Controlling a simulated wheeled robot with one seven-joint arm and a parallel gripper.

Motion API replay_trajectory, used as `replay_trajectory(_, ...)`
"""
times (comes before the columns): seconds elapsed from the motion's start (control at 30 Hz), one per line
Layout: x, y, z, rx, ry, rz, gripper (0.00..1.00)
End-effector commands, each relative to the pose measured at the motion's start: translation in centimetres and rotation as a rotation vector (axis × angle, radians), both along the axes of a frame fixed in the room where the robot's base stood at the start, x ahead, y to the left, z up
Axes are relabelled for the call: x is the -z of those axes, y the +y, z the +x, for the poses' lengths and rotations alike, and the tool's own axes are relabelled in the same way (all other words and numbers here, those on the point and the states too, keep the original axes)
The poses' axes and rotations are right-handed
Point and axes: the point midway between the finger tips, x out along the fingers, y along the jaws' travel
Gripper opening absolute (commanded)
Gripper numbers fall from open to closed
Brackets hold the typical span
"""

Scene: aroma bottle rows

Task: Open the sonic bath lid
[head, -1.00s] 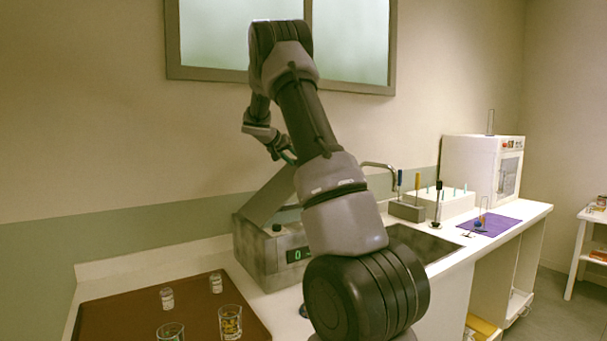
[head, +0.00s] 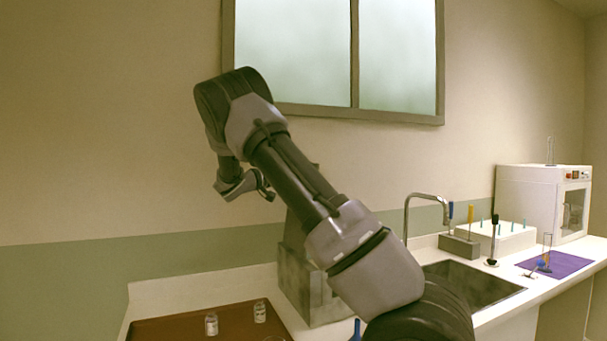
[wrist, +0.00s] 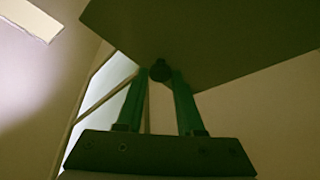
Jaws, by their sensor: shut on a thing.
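The sonic bath (head: 300,285) is a grey box on the counter, partly hidden behind my arm in the head view. Its lid (head: 293,232) is raised and stands steep above the box, largely hidden by my arm. In the wrist view the lid (wrist: 215,40) is a dark flat panel with a small round dark knob (wrist: 160,70) at its edge. My gripper (wrist: 161,76) has its green fingers shut on the knob, one on each side. In the head view my gripper (head: 266,188) is beside the upper part of the lid, on its left.
A brown tray (head: 180,325) with small glass jars (head: 211,324) lies left of the bath. A sink (head: 470,285) with a tap (head: 425,198) is to its right. A purple mat (head: 565,263) and white oven (head: 540,200) are farther right. The wall and window (head: 400,60) are behind.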

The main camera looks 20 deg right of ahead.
Motion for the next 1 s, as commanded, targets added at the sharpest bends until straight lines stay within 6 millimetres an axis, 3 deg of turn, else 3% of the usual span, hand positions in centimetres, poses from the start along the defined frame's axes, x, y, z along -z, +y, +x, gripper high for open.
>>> replay_trajectory(0.2, 0.3, 1.3, -0.2, 0.004, 0.0, -0.047, 0.0)
replay_trajectory(0.67, 0.4, 1.5, -0.2, 0.006, 0.002, -0.055, 0.0)
replay_trajectory(0.7, 0.4, 1.5, -0.2, 0.006, 0.002, -0.055, 0.52)
replay_trajectory(0.73, 0.4, 1.5, -0.2, 0.006, 0.002, -0.055, 0.63)
replay_trajectory(0.77, 0.4, 1.5, -0.2, 0.006, 0.002, -0.055, 0.67)
replay_trajectory(1.0, 0.3, 1.5, -0.1, 0.003, 0.001, -0.056, 0.67)
